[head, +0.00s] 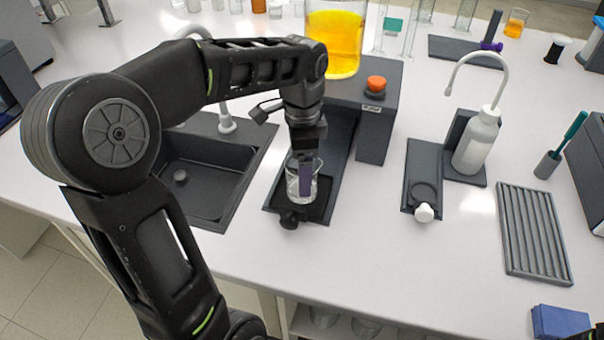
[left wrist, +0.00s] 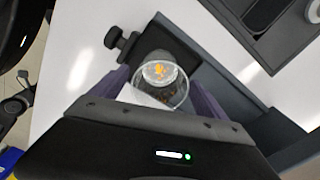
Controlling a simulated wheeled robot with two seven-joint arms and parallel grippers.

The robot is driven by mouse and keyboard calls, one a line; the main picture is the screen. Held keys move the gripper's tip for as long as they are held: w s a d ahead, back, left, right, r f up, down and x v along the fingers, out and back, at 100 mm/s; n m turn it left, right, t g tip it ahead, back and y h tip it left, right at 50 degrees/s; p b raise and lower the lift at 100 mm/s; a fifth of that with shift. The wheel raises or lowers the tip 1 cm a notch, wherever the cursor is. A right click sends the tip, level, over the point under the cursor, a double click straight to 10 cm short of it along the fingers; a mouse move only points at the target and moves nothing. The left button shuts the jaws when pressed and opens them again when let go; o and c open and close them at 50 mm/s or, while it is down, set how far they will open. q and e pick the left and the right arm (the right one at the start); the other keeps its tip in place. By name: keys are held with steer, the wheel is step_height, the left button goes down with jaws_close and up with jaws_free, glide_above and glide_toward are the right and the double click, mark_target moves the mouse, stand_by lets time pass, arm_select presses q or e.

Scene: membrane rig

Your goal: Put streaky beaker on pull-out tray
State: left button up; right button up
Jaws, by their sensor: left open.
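The streaky beaker (head: 297,187) is a small clear glass standing upright, by its look on the dark pull-out tray (head: 321,211). In the left wrist view the beaker (left wrist: 172,92) shows orange streaks and a white patch. The tray has a round knob (head: 289,219) at its front, also seen in the left wrist view (left wrist: 118,42). My left gripper (head: 305,172) points down at the beaker. Its purple fingers are open, one on each side of the glass; contact cannot be told.
The tray extends from a dark rig with an orange button (head: 376,83) and a large vessel of yellow liquid (head: 335,40). A sink (head: 205,165) lies to the left. A white wash bottle (head: 476,142) and a ribbed rack (head: 535,232) stand right. The bench front between is clear.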

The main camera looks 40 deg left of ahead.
arm_select(q)
step_height(320, 180, up, 9)
steer(key=p, duration=0.2)
stand_by(1.6)
